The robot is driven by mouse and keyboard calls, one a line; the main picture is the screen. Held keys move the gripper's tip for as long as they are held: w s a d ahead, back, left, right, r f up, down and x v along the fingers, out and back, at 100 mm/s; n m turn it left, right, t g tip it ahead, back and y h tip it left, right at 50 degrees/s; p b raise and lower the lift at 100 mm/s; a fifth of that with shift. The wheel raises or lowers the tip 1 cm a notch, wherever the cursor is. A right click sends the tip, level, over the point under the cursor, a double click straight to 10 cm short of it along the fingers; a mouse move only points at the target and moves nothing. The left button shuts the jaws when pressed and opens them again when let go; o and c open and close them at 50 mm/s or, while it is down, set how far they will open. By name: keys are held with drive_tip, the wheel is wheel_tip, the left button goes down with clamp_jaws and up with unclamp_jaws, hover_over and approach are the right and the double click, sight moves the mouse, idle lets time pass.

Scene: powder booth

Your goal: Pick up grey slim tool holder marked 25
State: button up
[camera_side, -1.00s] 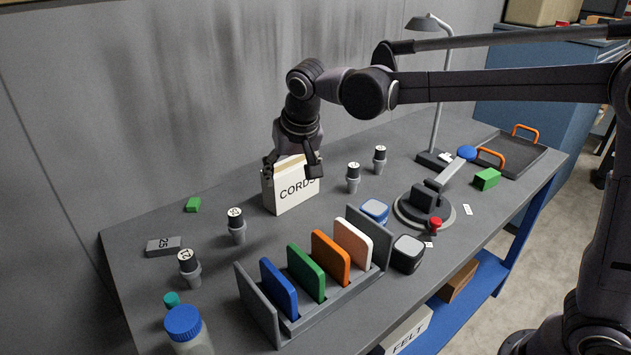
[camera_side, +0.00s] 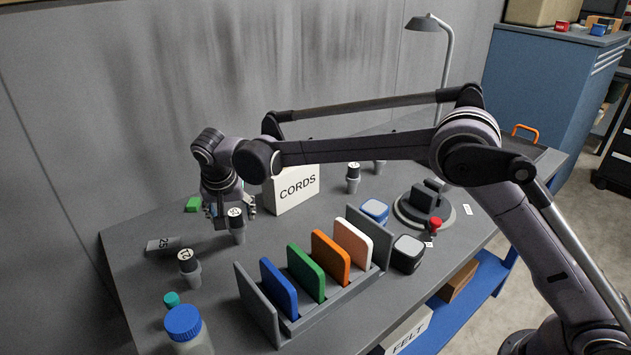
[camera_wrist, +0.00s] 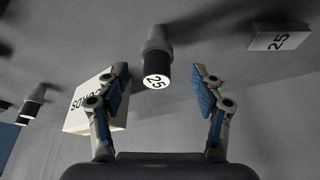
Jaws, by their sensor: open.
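The grey slim tool holder marked 25 (camera_side: 238,236) stands upright on the bench, with a black upper part and a white numbered top. In the wrist view the holder (camera_wrist: 157,62) shows between my fingers, its top facing me and reading 25. My gripper (camera_side: 232,208) is low at the holder in the side view, with a finger on each side of its upper part. In the wrist view my gripper (camera_wrist: 160,80) is open, with gaps on both sides of the holder. I cannot tell how deep the fingers reach.
A grey block marked 25 (camera_side: 163,246) lies left of the holder. Another holder marked 12 or 21 (camera_side: 189,268) stands at the front left. The white CORDS box (camera_side: 292,194) is close on the right. A rack (camera_side: 258,306) with coloured plates stands in front.

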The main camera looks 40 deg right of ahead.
sight(237, 227)
drive_tip(key=shift+s+x, duration=0.15)
drive_tip(key=shift+x, duration=1.4)
drive_tip(key=shift+s+x, duration=0.1)
drive_tip(key=shift+x, duration=1.5)
clamp_jaws()
